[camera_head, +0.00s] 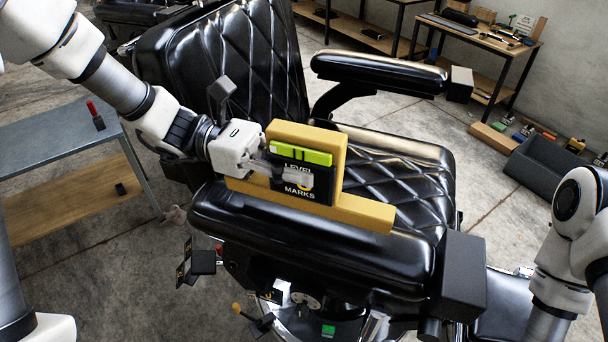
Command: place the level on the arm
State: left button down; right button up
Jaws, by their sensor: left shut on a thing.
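The level is a yellow block (365,212) with a long base, a black panel reading "LEVEL MARKS" and a bright green strip. My left gripper (292,174) reaches in from the left and is shut on the level, across its black panel. The level's long base lies along the black padded near arm (310,250) of the barber chair, over its inner top edge. Whether the base touches the pad or hangs just above it I cannot tell. My right arm shows at the right edge, but its gripper is out of view.
The quilted black seat (400,185) and backrest (235,55) lie behind the level. The chair's far arm (380,72) is empty. A grey-topped bench (55,145) stands at left. A tool table (480,38) and dark bin (545,170) stand at right.

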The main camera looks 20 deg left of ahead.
aim_at(340, 194)
pick_arm(q)
jog(key=shift+d+f, duration=0.15)
jog(key=shift+d, duration=0.1)
notch_tip(340, 194, down, 3)
jog(key=shift+r+p, duration=0.2)
jog(key=shift+p, duration=0.5)
jog(key=shift+w+a+f, duration=0.1)
jog(key=shift+a+f, duration=0.1)
jog(key=shift+f, duration=0.2)
jog(key=shift+d+f, duration=0.1)
jog(key=c, duration=0.8)
grip_release()
jog(key=shift+c, duration=0.2)
